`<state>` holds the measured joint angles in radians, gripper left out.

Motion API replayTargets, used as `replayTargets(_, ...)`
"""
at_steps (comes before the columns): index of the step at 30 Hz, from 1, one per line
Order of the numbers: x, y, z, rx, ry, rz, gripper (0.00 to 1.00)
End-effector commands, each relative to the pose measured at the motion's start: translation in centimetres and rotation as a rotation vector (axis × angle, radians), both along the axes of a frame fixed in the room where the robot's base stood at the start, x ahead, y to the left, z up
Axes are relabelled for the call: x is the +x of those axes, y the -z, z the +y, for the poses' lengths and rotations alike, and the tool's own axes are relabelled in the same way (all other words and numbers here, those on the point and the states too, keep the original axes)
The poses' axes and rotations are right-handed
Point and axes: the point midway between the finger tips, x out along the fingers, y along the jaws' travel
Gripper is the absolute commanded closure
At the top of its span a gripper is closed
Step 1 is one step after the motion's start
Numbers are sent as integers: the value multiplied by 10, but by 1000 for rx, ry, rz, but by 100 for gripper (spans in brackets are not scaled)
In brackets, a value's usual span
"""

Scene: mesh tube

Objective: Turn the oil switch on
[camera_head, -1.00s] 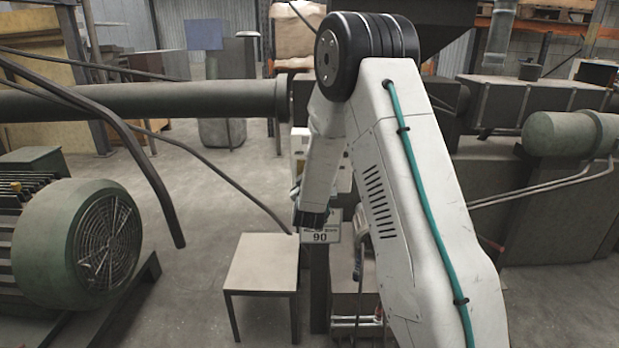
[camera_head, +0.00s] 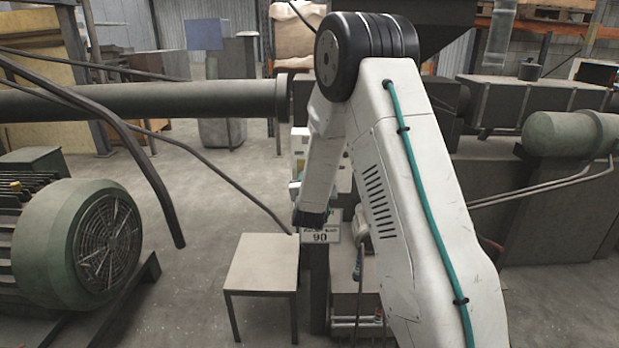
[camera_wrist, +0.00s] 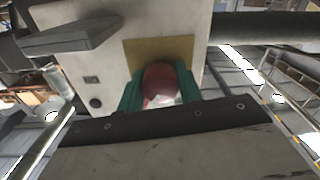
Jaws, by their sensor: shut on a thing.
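In the wrist view a red, rounded switch knob (camera_wrist: 158,82) stands in front of a yellow plate (camera_wrist: 178,51) on a pale panel (camera_wrist: 112,70). My gripper (camera_wrist: 160,88) has its two green fingers on either side of the knob, shut on it. Part of the knob's lower side is hidden by my gripper. In the head view my white arm (camera_head: 415,200) covers most of the panel, and the knob and fingertips cannot be seen there.
A small table (camera_head: 262,262) stands left of my arm. A green motor (camera_head: 75,245) is at the far left. A sign reading 90 (camera_head: 320,236) is near my wrist. A long dark pipe (camera_head: 140,101) crosses at the left. Floor between motor and table is clear.

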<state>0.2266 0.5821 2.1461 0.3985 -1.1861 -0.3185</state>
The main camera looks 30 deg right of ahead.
Motion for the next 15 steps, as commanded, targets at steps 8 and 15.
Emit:
replayTargets(8, 1, -1, 1, 216, -2, -148, 87)
replayTargets(15, 1, -1, 1, 405, -2, -276, 87)
